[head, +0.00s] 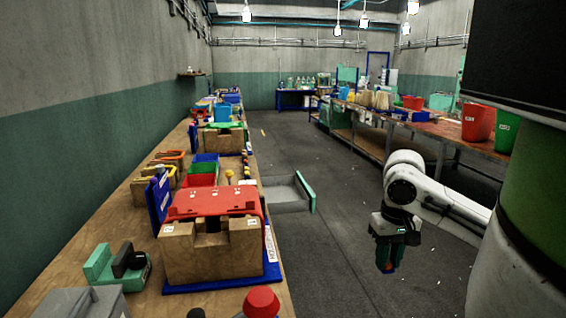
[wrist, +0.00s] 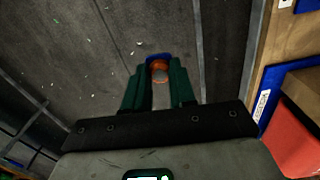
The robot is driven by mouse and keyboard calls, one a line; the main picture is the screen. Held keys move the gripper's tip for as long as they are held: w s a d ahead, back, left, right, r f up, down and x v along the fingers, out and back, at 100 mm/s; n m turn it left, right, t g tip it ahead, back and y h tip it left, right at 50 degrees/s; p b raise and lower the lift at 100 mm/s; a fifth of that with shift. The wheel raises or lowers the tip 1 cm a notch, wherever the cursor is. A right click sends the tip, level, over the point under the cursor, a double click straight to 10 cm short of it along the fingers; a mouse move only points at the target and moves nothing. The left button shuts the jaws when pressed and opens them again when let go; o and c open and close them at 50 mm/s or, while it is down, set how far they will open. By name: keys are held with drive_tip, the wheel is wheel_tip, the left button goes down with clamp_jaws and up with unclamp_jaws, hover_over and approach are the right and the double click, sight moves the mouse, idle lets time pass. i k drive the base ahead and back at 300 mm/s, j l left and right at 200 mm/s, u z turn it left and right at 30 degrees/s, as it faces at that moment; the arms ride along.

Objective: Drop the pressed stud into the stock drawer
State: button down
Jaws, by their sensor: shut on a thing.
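My gripper (head: 387,261) hangs pointing down over the open floor, right of the bench, in the head view. In the wrist view its two green fingers (wrist: 159,88) are shut on the stud (wrist: 159,68), a small piece with an orange-brown top and blue beyond it. In the head view the stud is mostly hidden between the fingers. The stock drawer (head: 285,194) is grey with a green front and stands pulled out from the bench's right side. It is left of my gripper and apart from it. Its visible inside looks empty.
A press with a red top plate (head: 211,201) stands on a wooden block at the near bench, with a red knob (head: 261,301) in front. Red and blue bins (head: 201,180) stand behind it. Another bench (head: 440,128) with red buckets is at the right. The floor between is clear.

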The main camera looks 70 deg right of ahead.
sight(274, 197)
drive_tip(key=l, duration=0.5)
drive_tip(key=i+l+z, duration=0.1)
drive_tip(key=l, duration=0.35)
drive_tip(key=i+l, duration=0.15)
drive_tip(key=l, duration=0.3)
drive_tip(key=l+z, duration=0.1)
drive_tip(key=l, duration=0.4)
drive_tip(key=i+l, duration=0.15)
drive_tip(key=l, duration=0.3)
drive_tip(key=i+l+z, duration=0.1)
drive_tip(key=l, duration=0.35)
drive_tip(key=i+l, duration=0.15)
drive_tip(key=l, duration=0.3)
drive_tip(key=i+l, duration=0.1)
drive_tip(key=l, duration=0.35)
drive_tip(key=l+z, duration=0.05)
